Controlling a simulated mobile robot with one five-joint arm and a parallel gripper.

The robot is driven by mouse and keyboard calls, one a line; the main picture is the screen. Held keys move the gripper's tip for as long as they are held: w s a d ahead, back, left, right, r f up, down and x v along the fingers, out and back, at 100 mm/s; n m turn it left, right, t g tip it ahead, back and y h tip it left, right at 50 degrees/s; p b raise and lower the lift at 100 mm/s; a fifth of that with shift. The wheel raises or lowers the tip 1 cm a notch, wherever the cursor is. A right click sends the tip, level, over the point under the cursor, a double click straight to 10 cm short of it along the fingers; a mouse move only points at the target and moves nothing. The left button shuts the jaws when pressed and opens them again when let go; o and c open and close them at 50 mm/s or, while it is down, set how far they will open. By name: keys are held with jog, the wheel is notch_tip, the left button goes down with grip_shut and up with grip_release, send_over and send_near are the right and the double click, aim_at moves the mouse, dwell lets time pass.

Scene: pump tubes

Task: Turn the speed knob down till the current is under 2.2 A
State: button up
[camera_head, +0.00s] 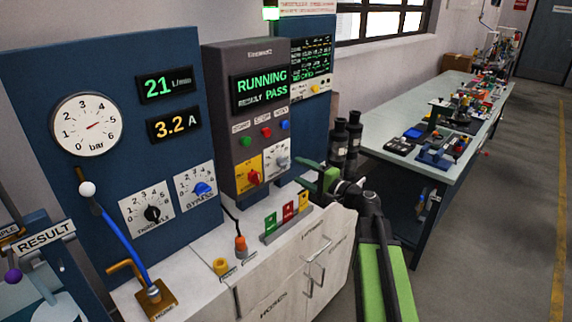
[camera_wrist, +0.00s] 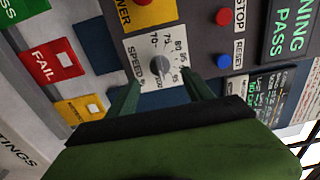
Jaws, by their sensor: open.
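The speed knob (camera_wrist: 160,65) is a grey knob on a white dial plate marked from 70 upward. Its plate also shows in the head view (camera_head: 278,158), at the lower right of the grey control panel. The current display (camera_head: 174,124) reads 3.2 A in yellow. My gripper (camera_head: 316,180) is to the right of the knob in the head view. In the wrist view my gripper (camera_wrist: 160,88) has its two green fingers apart, with the knob ahead between them. The fingers do not appear to touch the knob. The exact pointer setting is too small to read.
The red power knob (camera_head: 253,178) on a yellow plate is left of the speed knob. Red, green and blue buttons (camera_head: 266,132) sit above. Result cards (camera_head: 288,212) stand on the white counter below. The panel screen (camera_head: 262,88) reads RUNNING, RESULT PASS.

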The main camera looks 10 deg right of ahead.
aim_at(287, 164)
jog(key=x, duration=0.8)
jog(key=shift+c, duration=0.3)
jog(key=c, duration=1.2)
grip_shut()
jog(key=shift+n, duration=2.9)
